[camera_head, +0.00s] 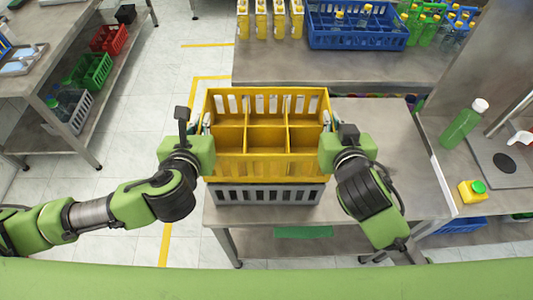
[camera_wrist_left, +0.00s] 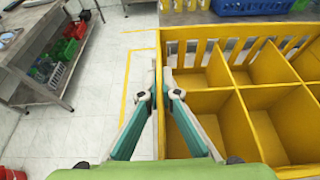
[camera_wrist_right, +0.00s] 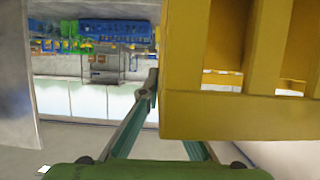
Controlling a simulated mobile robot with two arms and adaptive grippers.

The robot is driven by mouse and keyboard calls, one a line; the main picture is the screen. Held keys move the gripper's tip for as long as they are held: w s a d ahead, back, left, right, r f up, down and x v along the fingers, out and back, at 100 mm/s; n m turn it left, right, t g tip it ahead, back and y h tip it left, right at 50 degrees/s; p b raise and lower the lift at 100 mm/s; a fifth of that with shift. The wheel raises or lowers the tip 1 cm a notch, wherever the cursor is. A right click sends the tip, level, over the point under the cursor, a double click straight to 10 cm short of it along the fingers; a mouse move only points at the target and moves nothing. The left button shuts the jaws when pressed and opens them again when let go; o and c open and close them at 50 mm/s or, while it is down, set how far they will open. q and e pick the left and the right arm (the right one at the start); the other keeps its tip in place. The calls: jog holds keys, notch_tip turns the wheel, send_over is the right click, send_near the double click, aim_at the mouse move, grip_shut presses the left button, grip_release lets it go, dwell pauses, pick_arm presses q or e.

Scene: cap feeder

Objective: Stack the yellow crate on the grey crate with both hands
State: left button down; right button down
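The yellow crate (camera_head: 262,167), empty with several compartments, is right above the grey crate (camera_head: 265,195), whose front wall shows below it. I cannot tell whether they touch. My left gripper (camera_head: 206,124) has its fingers on either side of the yellow crate's left wall; the left wrist view shows that wall between the fingertips (camera_wrist_left: 162,94). My right gripper (camera_head: 329,124) is at the right wall. In the right wrist view one finger shows outside the yellow crate (camera_wrist_right: 205,115); the other is mostly hidden by it. Most of the grey crate is hidden.
The grey crate stands on a metal table (camera_head: 385,140). Behind is a counter (camera_head: 280,65) with a blue crate (camera_head: 357,38) and yellow bottles. At right are a green bottle (camera_head: 460,127) and a small yellow container (camera_head: 472,190). A shelf table (camera_head: 55,60) stands left, across open floor.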

pick_arm(q)
jog(key=shift+a+f+b, duration=0.2)
jog(key=shift+f+b, duration=0.9)
jog(key=shift+f, duration=0.15)
pick_arm(e)
jog(key=shift+d+f, duration=0.2)
jog(key=shift+f, duration=1)
pick_arm(q)
jog(key=c, duration=2.3)
grip_release()
pick_arm(e)
jog(key=c, duration=2.3)
grip_release()
pick_arm(q)
jog(key=shift+d, duration=0.1)
pick_arm(e)
jog(key=shift+a, duration=0.1)
pick_arm(q)
jog(key=shift+r, duration=0.15)
notch_tip(320, 180, up, 10)
jog(key=shift+f, duration=0.25)
pick_arm(e)
jog(key=shift+a, duration=0.1)
notch_tip(320, 180, up, 10)
jog(key=shift+f, duration=0.1)
